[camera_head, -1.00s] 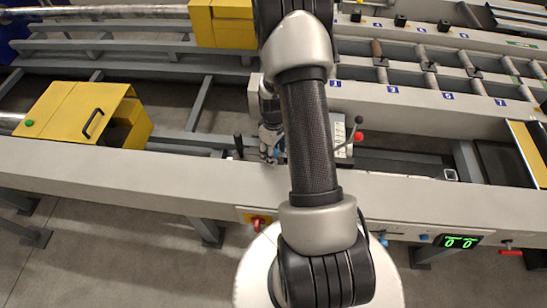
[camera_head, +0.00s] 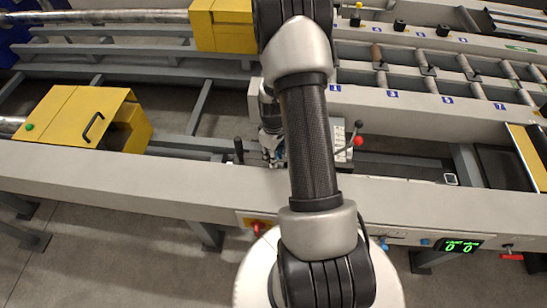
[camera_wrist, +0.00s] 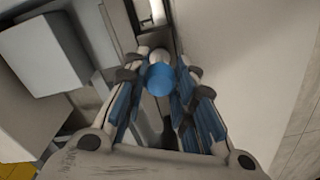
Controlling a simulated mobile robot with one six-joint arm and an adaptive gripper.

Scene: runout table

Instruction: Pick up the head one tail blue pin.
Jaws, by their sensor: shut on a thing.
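The blue pin (camera_wrist: 160,79) shows in the wrist view as a round blue head with a pale round part just beyond it. My gripper (camera_wrist: 166,72) is shut on the pin, with its two fingers at the left and right of the head. In the head view my gripper (camera_head: 272,157) is at the rear edge of the front beam, left of the lever with a red knob. The pin cannot be made out clearly there. The rest of the pin is hidden below its head.
The front beam (camera_head: 130,172) runs across the picture. A yellow cover (camera_head: 75,110) is further left.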

